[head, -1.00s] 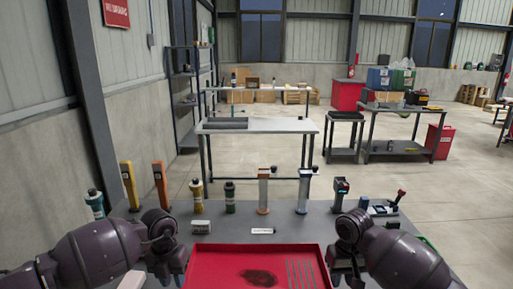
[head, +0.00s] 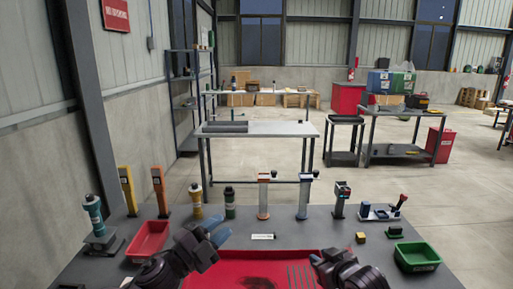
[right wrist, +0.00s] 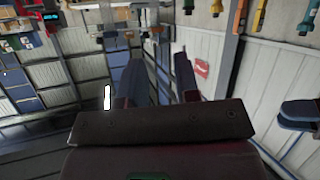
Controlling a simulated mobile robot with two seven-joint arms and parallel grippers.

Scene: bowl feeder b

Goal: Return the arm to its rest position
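Neither gripper touches an object that I can see.
The red tray (head: 285,258) lies at the front of the grey table. A red bin (head: 149,239) stands left and a green bin (head: 417,256) right. Several upright tools, including a yellow one (head: 128,190) and an orange-topped one (head: 263,196), line the back.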

